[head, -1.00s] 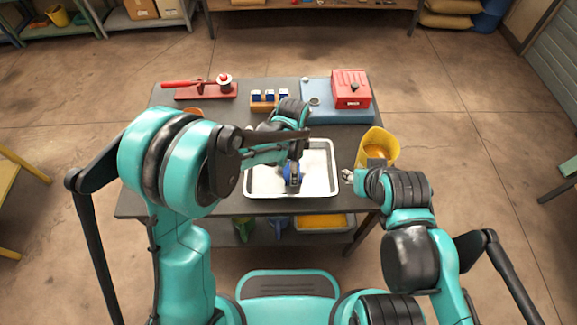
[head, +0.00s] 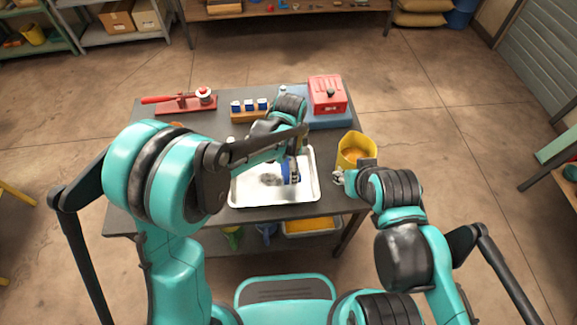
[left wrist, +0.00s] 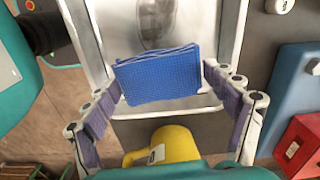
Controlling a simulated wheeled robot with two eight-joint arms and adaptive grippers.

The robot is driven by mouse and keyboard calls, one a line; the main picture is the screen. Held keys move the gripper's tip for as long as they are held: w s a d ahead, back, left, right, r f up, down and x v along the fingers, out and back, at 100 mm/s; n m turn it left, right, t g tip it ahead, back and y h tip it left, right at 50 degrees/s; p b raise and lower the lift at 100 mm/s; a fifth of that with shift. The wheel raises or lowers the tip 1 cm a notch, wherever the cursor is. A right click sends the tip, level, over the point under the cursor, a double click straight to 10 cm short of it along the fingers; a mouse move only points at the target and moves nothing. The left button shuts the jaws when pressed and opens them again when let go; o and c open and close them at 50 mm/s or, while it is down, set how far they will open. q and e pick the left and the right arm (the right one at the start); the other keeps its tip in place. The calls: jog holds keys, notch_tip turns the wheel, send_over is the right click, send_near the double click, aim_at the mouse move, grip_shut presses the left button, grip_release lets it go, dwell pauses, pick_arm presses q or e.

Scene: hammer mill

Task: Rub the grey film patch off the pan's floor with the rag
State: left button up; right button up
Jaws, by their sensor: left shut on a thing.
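The shallow metal pan (head: 309,181) lies on the dark table. My left gripper (head: 292,172) is over the pan's right half, shut on the folded blue rag (head: 286,170). The left wrist view shows the rag (left wrist: 158,75) between the two fingers. A grey film patch (head: 269,180) shows on the pan's floor to the left of the rag. In the left wrist view, a dark grey smear (left wrist: 152,25) lies beyond the rag. I cannot tell whether the rag touches the floor. My right gripper (head: 340,177) is beside the pan's right edge; its finger opening is unclear.
A yellow jug (head: 354,148) stands right of the pan. A red box (head: 327,92) on a blue base stands at the back right. A block with blue-and-white items (head: 249,110) and a red-handled tool (head: 186,102) are at the back. The table's front left is bare.

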pick_arm(q)
jog(key=shift+r+p, duration=1.05)
jog(key=shift+r, duration=0.7)
jog(key=shift+a, duration=0.1)
